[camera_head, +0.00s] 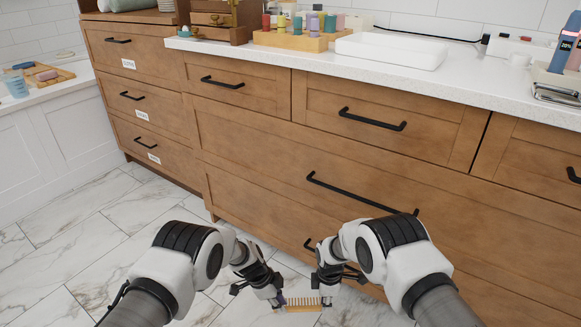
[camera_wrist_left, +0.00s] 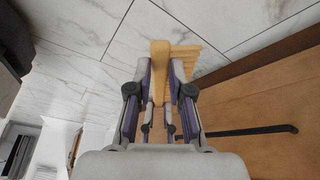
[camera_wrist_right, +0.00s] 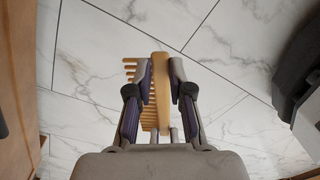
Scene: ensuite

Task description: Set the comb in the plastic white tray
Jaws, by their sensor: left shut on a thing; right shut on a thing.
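A tan comb (camera_head: 302,305) with a row of teeth is held low in front of the cabinet, between my two grippers. My left gripper (camera_head: 279,302) is shut on one end of it, also seen in the left wrist view, where the comb (camera_wrist_left: 160,75) is between the finger pads. My right gripper (camera_head: 326,302) is shut on the other end; in the right wrist view the comb (camera_wrist_right: 161,90) lies between the pads with teeth out to the left. The white tray (camera_head: 391,51) stands on the counter at the back, far above both grippers, and looks empty.
The white counter (camera_head: 480,88) tops a wooden cabinet (camera_head: 330,150) with black handles in front of me. A wooden holder with coloured bottles (camera_head: 296,38) stands left of the tray. A device and grey stand (camera_head: 556,82) are at the right. The marble floor is clear.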

